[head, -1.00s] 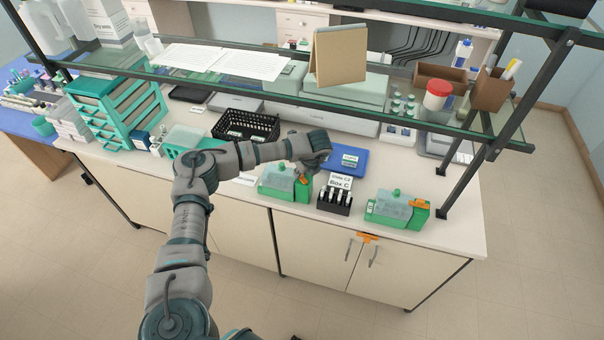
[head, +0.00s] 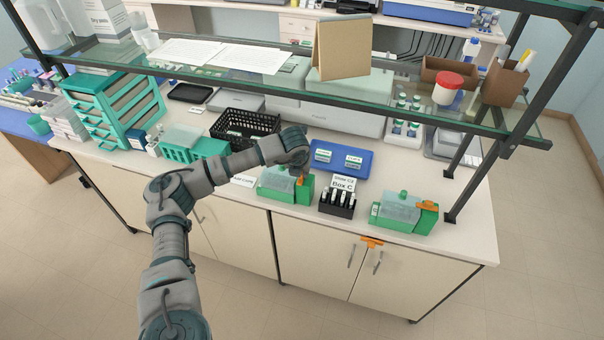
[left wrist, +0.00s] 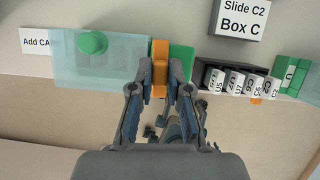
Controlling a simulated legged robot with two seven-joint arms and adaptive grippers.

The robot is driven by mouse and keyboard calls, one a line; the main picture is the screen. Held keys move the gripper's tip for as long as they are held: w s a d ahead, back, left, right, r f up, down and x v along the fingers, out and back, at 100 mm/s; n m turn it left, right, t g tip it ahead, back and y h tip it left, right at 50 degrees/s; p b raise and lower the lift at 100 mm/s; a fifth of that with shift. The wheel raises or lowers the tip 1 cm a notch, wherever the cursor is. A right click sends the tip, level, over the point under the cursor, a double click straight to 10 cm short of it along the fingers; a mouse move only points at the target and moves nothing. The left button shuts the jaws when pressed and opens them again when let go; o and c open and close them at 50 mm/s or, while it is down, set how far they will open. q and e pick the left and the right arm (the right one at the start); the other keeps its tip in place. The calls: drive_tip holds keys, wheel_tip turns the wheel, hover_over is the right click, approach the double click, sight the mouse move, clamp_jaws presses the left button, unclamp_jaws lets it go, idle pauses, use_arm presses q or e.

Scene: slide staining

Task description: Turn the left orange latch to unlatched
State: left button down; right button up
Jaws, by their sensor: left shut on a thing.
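The left green staining box (head: 283,196), with a translucent lid and a green knob, stands on the bench near its front edge. Its left orange latch (left wrist: 159,62) is at the right end of the lid in the left wrist view, its long side running up and down in that picture. My left gripper (left wrist: 160,85) is shut on this latch, one finger on each side. In the head view the left gripper (head: 299,170) hangs over the box's right end and partly hides the latch. My right gripper is not in view.
A black slide rack (head: 338,208) with a Box C sign stands just right of the box. A second green box (head: 407,222) with an orange latch is further right. A blue tray (head: 340,160) lies behind. A glass shelf (head: 300,85) spans above.

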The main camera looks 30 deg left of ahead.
use_arm(q)
drive_tip(key=shift+w+a+r+m, duration=0.15)
drive_tip(key=shift+r+m, duration=0.1)
drive_tip(key=shift+m, duration=0.25)
drive_tip(key=c, duration=1.2)
unclamp_jaws()
drive_tip(key=shift+o, duration=0.4)
drive_tip(key=shift+f, duration=0.2)
drive_tip(key=a+v, duration=0.1)
drive_tip(key=v, duration=1)
drive_tip(key=shift+s+d+r, duration=0.25)
drive_tip(key=shift+r, duration=0.1)
